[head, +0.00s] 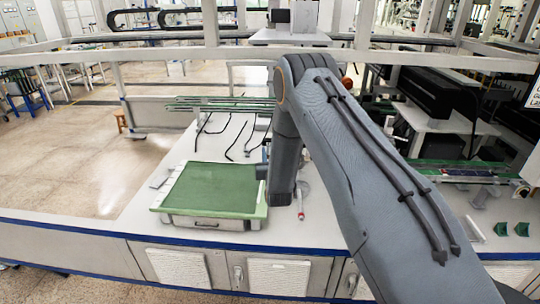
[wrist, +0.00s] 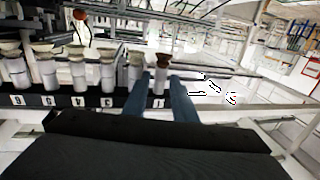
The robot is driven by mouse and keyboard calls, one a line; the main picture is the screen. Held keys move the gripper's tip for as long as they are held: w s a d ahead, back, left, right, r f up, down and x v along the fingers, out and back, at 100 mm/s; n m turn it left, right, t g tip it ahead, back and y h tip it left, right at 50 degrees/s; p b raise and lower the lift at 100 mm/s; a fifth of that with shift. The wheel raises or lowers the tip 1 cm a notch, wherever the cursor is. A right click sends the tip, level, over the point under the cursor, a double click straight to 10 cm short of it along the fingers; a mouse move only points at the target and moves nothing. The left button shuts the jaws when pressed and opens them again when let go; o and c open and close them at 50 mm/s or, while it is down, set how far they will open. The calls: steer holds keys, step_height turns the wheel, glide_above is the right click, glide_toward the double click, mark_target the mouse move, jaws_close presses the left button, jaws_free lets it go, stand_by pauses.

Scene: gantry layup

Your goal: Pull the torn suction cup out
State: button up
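In the wrist view a row of suction cups on pale stems stands in a dark rail (wrist: 62,101) with number labels. The cup above label 1 (wrist: 163,60) is dark brown; the cups to its left (wrist: 42,47) are paler, beige to greenish. I cannot make out a tear on any of them. My gripper (wrist: 161,80) is open, with one blue-grey finger on each side of the stem at label 1. I cannot tell whether the fingers touch it. The left finger hides the label beside it. In the head view my arm hides my gripper and the cups.
In the head view a green-topped box (head: 212,188) sits on the white bench (head: 150,170). Black cables (head: 240,135) lie behind it. A red-tipped pen-like item (head: 300,208) is by the dark column. A red ball (wrist: 80,14) hangs above the cups. Green blocks (head: 501,229) lie at right.

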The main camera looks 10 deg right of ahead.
jaws_close()
steer(key=shift+f+b, duration=1.2)
steer(key=shift+f, duration=0.55)
stand_by(0.5)
steer(key=shift+f+b, duration=1.2)
steer(key=shift+f, duration=0.5)
